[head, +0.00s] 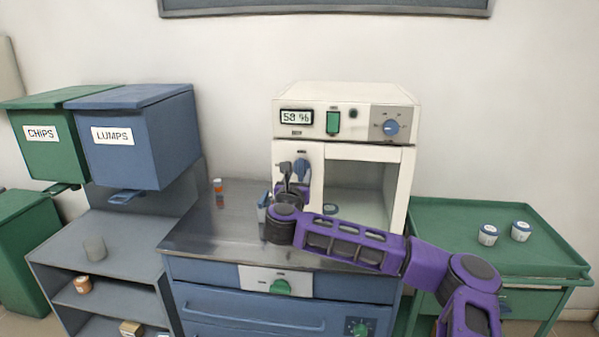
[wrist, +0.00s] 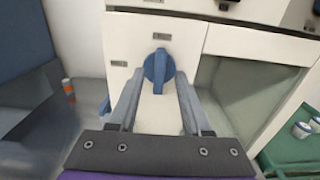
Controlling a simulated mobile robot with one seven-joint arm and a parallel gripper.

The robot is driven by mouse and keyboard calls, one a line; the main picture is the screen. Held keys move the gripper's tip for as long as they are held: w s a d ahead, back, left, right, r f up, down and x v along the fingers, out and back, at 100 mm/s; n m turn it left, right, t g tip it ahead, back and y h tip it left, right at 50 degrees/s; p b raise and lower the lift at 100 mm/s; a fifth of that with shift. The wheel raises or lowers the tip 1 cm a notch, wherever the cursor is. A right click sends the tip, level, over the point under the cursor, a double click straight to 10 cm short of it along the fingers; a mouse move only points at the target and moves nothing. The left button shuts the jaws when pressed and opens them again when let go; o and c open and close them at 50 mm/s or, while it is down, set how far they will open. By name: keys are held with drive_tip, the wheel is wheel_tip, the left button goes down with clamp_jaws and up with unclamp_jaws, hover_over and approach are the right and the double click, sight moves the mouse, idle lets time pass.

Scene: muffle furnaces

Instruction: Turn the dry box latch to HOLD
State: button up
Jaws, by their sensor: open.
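The dry box (head: 345,95) is a cream cabinet on the metal worktop, with a display reading about 58 % and a glass-fronted chamber on its right side. Its latch (wrist: 158,70) is a round blue knob with a raised grip that stands about upright, on the panel left of the chamber; it also shows in the head view (head: 301,168). Small labels sit above it and to its left, too small to read. My gripper (wrist: 156,100) is open and empty in front of the latch, its fingers on either side and below the knob. I cannot tell whether they touch it.
A blue dial (head: 391,127) and a green switch (head: 333,122) are on the box's top panel. An orange-capped vial (head: 218,187) stands left on the worktop (head: 200,235). White jars (head: 488,235) sit on the green cart at right. Blue LUMPS bin (head: 140,145) hangs left.

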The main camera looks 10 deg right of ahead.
sight(301, 169)
drive_tip(key=shift+x, duration=1.05)
clamp_jaws()
